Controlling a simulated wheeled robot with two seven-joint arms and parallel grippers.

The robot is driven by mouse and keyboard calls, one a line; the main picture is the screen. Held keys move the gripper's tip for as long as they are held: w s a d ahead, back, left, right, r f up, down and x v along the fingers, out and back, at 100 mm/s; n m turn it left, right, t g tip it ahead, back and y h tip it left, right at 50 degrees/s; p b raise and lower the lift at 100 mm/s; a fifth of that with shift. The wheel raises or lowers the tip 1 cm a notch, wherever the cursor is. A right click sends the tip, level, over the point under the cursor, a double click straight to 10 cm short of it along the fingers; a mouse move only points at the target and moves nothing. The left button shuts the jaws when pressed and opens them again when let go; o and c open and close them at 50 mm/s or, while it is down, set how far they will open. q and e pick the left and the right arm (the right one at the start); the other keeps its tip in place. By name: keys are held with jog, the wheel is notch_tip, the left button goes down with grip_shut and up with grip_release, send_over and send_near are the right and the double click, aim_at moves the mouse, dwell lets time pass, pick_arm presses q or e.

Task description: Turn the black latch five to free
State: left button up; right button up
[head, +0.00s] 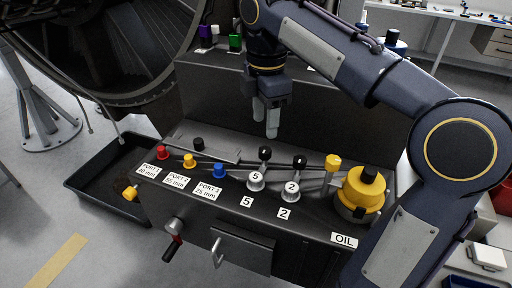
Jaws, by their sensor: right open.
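The latch marked 5 has a black knob (264,153) on a lever above a pale round base (256,182). A label with a 5 lies on the panel in front of it. My right gripper (266,128) hangs fingers down above and behind the black knob, apart from it in the picture. It is open with a narrow gap and nothing shows between its fingers. A similar latch marked 2 (291,188), also with a black knob, stands just to the right. My left gripper is not in view.
Red (162,153), yellow (189,160) and blue (219,171) port caps stand left on the bench. A yellow oil cap (361,190) stands right. A black tray (90,185) lies on the floor, left.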

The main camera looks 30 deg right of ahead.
aim_at(265, 149)
jog(key=shift+f, duration=0.5)
jog(key=shift+s+f+b, duration=0.15)
jog(key=shift+f+b, duration=0.7)
jog(key=shift+f, duration=2.3)
jog(key=c, duration=1)
jog(key=shift+r+m+p, duration=0.2)
jog(key=shift+m+p, duration=1.05)
jog(key=shift+m, duration=0.05)
jog(key=m+p, duration=0.3)
jog(key=m, duration=0.2)
jog(key=m+p, duration=0.2)
jog(key=m, duration=0.3)
jog(key=m+p, duration=0.1)
jog(key=m, duration=0.4)
jog(key=shift+f, duration=0.1)
jog(key=shift+m, duration=0.3)
